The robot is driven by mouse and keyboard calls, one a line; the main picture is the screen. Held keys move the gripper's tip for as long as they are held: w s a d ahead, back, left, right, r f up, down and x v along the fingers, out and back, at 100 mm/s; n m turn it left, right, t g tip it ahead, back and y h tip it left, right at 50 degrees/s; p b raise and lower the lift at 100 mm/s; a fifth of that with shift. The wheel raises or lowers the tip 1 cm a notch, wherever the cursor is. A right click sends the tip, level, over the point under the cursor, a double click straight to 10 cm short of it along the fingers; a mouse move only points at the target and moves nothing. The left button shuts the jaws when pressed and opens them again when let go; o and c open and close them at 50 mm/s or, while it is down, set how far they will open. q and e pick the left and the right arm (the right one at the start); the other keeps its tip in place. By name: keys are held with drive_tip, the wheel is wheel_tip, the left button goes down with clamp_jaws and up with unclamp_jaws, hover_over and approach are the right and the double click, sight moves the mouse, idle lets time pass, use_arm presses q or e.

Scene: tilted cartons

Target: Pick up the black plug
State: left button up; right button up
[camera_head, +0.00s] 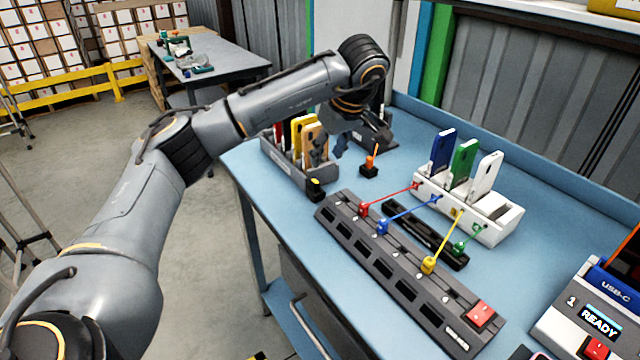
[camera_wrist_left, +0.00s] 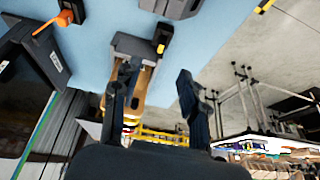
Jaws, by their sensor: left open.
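The black plug (camera_head: 316,189), a small upright block with a yellow mark on top, stands on the blue table at the near corner of the grey phone tray. It also shows in the left wrist view (camera_wrist_left: 163,35), beside the end of the tray. My left gripper (camera_head: 330,148) hangs over the tray's right side, above and behind the plug. In the left wrist view, its two dark fingers (camera_wrist_left: 156,80) are apart with nothing held between them. The plug lies beyond the fingertips, apart from them. My right gripper is not in view.
The grey tray (camera_head: 283,172) holds several phones. An orange plug (camera_head: 371,160) stands on a black base to the right. A dark power strip (camera_head: 400,280) with coloured cables runs to a white phone stand (camera_head: 480,222). Some blue tabletop (camera_head: 270,215) is bare left of the strip.

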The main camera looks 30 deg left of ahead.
use_arm(q)
hover_over(317, 183)
drive_tip(key=s+d, duration=0.1)
drive_tip(key=d, duration=0.1)
wheel_tip(317, 183, down, 4)
drive_tip(key=shift+w+a+f, duration=0.15)
drive_tip(key=shift+w+f, duration=0.05)
drive_tip(key=shift+f, duration=0.4)
drive_tip(key=p+x, duration=0.1)
drive_tip(key=x, duration=0.3)
drive_tip(key=shift+f+p, duration=0.25)
drive_tip(key=shift+p, duration=0.05)
drive_tip(key=shift+f, duration=0.25)
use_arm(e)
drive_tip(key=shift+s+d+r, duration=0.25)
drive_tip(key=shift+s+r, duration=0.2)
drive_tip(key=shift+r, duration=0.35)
use_arm(q)
drive_tip(key=shift+c, duration=0.5)
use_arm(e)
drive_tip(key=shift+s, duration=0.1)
use_arm(q)
drive_tip(key=c, duration=0.8)
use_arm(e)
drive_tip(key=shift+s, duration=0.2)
